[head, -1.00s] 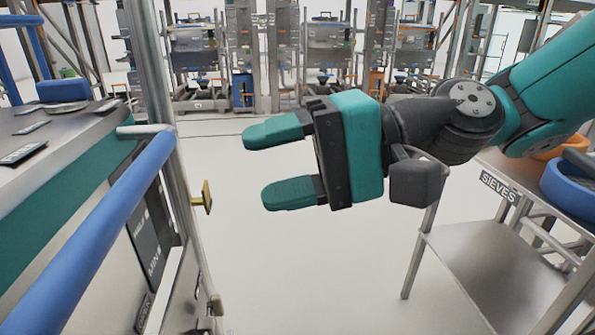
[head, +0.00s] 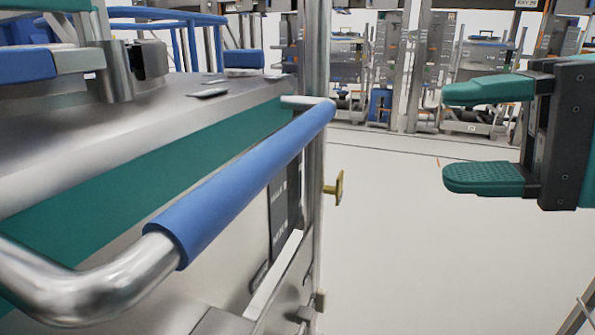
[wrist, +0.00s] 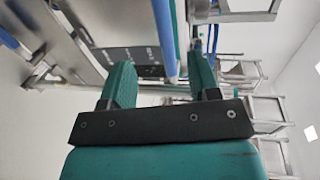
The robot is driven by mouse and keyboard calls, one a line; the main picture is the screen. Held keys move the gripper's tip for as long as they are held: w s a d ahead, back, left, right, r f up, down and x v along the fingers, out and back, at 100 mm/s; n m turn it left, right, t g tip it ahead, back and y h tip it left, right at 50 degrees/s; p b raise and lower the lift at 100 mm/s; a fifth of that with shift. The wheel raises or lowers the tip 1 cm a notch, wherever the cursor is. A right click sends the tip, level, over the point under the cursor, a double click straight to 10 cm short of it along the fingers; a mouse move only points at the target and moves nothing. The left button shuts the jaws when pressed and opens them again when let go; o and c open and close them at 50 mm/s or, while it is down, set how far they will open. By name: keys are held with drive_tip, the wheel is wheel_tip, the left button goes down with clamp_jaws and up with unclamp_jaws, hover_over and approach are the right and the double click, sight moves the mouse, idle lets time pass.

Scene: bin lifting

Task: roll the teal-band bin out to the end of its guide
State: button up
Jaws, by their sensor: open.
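The teal-band bin (head: 150,160) fills the left of the head view, a steel body with a teal band below its lid. A steel handle bar with a blue grip sleeve (head: 245,185) runs along its near side. My gripper (head: 480,135) is at the right edge of the head view, open and empty, with a wide gap of floor between it and the handle. In the wrist view the two teal fingers (wrist: 163,85) stand apart, and the blue sleeve (wrist: 164,40) shows beyond them, between the fingers in the picture. I cannot tell its distance there.
A steel post (head: 316,60) stands at the bin's far corner, with a small brass knob (head: 336,188) on its right side. The pale floor (head: 390,250) is clear in the middle. Racks with more bins (head: 480,75) line the back.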

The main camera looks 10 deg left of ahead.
sight(297, 150)
drive_tip(key=b+x, duration=0.2)
drive_tip(key=x, duration=1.5)
drive_tip(key=shift+a, duration=0.15)
clamp_jaws()
drive_tip(key=shift+d+r, duration=0.1)
drive_tip(key=shift+d, duration=0.65)
drive_tip(key=shift+c, duration=0.7)
unclamp_jaws()
drive_tip(key=shift+o, duration=0.7)
drive_tip(key=shift+s, duration=0.1)
